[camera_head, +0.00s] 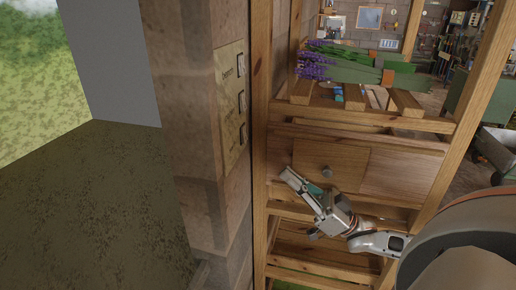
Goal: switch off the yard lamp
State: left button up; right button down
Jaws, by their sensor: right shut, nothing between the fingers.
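A brass-coloured switch plate (230,112) is fixed to the stone pillar in the left middle of the head view. It carries an upper switch (241,65), a middle switch (243,101) and a lower switch (244,133), one above another. The lettering beside them is too small to read, so I cannot tell which is for the yard lamp. No lamp is recognisable. My right gripper (289,176) is shut and empty, below and to the right of the plate, apart from it, in front of the wooden rack. My left gripper is out of view.
A wooden rack (259,150) with a knobbed drawer (331,164) stands right of the stone pillar (190,130). Lavender bundles (345,68) lie on its top slats. A cart (497,150) stands at the far right. Open ground lies left of the pillar.

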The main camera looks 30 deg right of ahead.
aim_at(244, 140)
jog(key=p+x, duration=0.2)
jog(key=x, duration=0.8)
dwell(0.3)
